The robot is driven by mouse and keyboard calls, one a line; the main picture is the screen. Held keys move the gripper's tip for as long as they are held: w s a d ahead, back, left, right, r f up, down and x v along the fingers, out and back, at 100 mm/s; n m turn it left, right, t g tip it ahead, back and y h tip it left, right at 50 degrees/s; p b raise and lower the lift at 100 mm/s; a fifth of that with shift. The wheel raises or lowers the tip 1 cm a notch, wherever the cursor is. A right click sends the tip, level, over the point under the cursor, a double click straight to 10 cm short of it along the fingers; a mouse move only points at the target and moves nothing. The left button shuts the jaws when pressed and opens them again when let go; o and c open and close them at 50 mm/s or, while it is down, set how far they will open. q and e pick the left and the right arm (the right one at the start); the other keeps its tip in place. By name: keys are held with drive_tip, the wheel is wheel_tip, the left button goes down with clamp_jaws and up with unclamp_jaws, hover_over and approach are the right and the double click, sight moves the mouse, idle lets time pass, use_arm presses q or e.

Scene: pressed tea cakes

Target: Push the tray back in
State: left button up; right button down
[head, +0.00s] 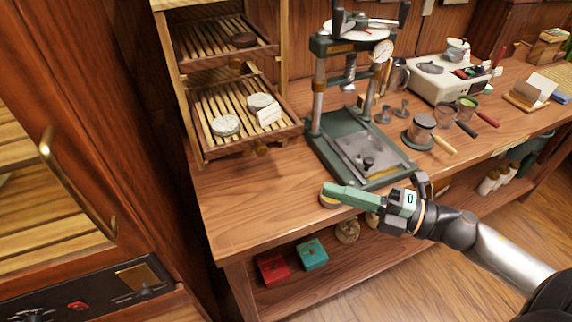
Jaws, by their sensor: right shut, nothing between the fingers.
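A slatted wooden tray (205,106) sticks out of the lower level of the wooden rack (171,75), its front edge with a round knob (262,150) toward me. My right gripper (328,194) is shut and empty, low over the front edge of the bench. It is to the right of the tray and nearer to me, apart from it. My left gripper is out of view.
A green press (318,125) stands right of the tray, behind my right gripper. Bare bench top (240,200) lies in front of the tray. A cabinet with a curved handle (75,190) is at left.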

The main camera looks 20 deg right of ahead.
use_arm(q)
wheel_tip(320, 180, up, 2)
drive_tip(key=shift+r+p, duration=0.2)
drive_tip(key=shift+p, duration=1.05)
use_arm(e)
drive_tip(key=w+d+x, duration=0.2)
drive_tip(key=x, duration=1)
drive_tip(key=shift+w+a, duration=0.2)
drive_tip(key=shift+w, duration=0.15)
